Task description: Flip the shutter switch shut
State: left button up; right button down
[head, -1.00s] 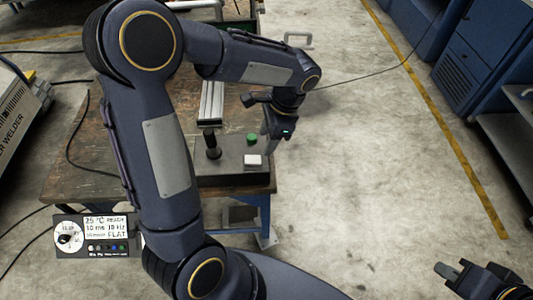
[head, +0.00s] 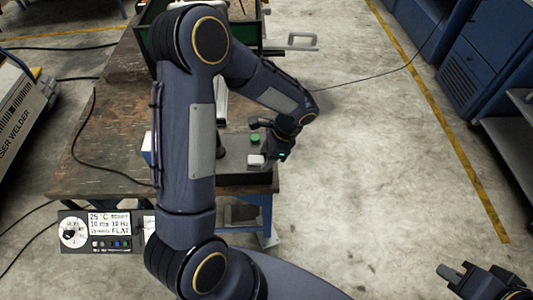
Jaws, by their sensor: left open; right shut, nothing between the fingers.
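A grey control box (head: 232,162) stands on the table's right end. On it are a green button (head: 254,136) and a white block-shaped part (head: 256,160), which may be the shutter switch; its setting is too small to read. My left gripper (head: 268,162) is open, pointing down right beside the white part; I cannot tell whether they touch. My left arm hides much of the box, and the black knob shows only in part. My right gripper (head: 450,274) is shut and empty at the lower right, far from the box.
A panel with a dial and a screen (head: 95,230) is at the lower left. The worn table (head: 100,150) has a cable across it. A green-edged crate (head: 250,38) with a handle is at the back. The floor (head: 390,170) to the right is clear.

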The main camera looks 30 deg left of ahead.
pick_arm(q)
jog(key=c, duration=1)
jog(key=h, duration=0.1)
jog(key=a+t+h, duration=0.1)
jog(key=shift+s+r+h+b, duration=0.3)
jog(key=shift+r+b, duration=0.1)
jog(key=shift+a+r+t+h, duration=0.1)
jog(key=shift+r+t+h, duration=0.05)
jog(key=shift+t+h, duration=0.45)
jog(key=o, duration=1)
